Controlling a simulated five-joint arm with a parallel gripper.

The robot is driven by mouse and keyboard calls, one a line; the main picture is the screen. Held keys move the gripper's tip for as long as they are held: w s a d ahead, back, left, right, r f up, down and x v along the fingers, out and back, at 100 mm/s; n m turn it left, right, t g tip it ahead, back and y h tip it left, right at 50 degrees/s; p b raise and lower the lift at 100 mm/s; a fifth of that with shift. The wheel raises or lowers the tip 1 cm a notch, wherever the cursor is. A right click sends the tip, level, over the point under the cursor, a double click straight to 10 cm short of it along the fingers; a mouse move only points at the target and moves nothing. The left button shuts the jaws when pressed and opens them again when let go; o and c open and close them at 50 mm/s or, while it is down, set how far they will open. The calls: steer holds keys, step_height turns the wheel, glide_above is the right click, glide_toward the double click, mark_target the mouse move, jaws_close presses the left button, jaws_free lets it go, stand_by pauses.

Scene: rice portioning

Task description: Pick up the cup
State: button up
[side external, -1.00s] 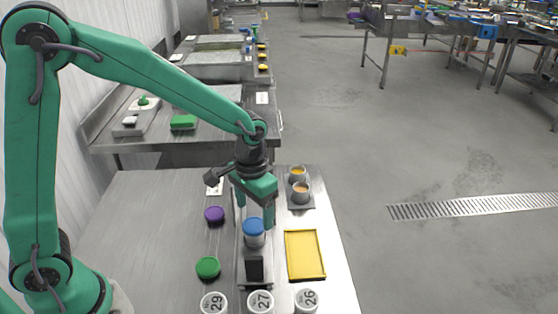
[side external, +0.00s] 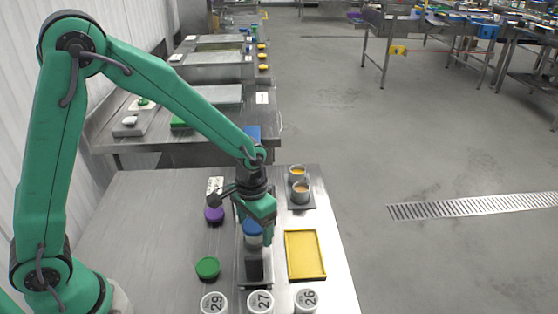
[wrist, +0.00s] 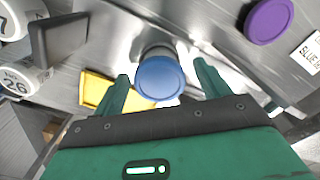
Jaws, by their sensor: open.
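In the wrist view the blue lid (wrist: 160,78) lies between the two green fingers of my gripper (wrist: 160,85). The fingers are spread apart, with a gap on both sides of the lid. I cannot tell whether either finger touches the cup.
A dark block (side external: 255,268) stands just in front of the cup. A yellow tray (side external: 322,260) is to the right, with cups in a holder (side external: 301,206) behind it. Purple (side external: 214,215) and green (side external: 207,267) lids lie left. Numbered white containers (side external: 260,302) line the front.

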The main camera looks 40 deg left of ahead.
mark_target(255, 225)
stand_by(0.3)
steer(key=c, duration=1.1)
steer(key=shift+r, duration=0.15)
steer(key=shift+r, duration=0.5)
steer(key=r, duration=0.3)
steer(key=shift+s+d+r, duration=0.1)
steer(key=shift+d, duration=0.1)
steer(key=s+d+r, duration=0.4)
steer(key=s+d, duration=0.1)
steer(key=s+d+r, duration=0.2)
steer(key=s+d, duration=0.1)
steer(key=shift+r, duration=0.3)
